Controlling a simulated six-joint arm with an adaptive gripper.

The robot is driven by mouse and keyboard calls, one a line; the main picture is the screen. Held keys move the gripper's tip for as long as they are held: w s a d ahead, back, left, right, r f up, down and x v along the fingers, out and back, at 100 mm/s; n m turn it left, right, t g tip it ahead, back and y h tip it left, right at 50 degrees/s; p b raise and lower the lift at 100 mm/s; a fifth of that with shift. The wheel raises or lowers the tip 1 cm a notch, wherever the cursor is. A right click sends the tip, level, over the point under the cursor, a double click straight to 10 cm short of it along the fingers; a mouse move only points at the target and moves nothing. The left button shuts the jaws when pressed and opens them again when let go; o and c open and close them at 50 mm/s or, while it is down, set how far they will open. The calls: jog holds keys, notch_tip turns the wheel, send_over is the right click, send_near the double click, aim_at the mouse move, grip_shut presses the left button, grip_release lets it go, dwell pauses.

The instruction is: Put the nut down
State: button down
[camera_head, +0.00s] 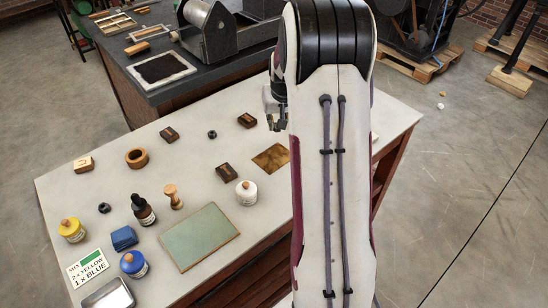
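My gripper (277,124) shows at the left edge of my arm, above the far right part of the pale table (330,121). My arm hides part of it, and its fingers are too small and dark to tell whether they are apart or hold something. A small dark ring-like piece, perhaps a nut (212,134), lies on the table to the left of my gripper. A similar dark piece (104,208) lies at the table's left side. I cannot tell whether a nut is between my fingers.
A brown square (271,158) lies near my arm. A dark bench with a press (211,35) stands behind.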

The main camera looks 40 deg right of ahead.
send_over(276, 151)
jog(key=s, duration=0.2)
jog(key=shift+w+a+f, duration=0.15)
jog(key=shift+a+f, duration=0.05)
jog(key=shift+f, duration=1.4)
jog(key=shift+w+a+f, duration=0.1)
jog(key=shift+a+f, duration=0.05)
jog(key=shift+f, duration=1.4)
jog(key=shift+f, duration=1.85)
jog(key=shift+f, duration=0.15)
jog(key=c, duration=1.9)
grip_release()
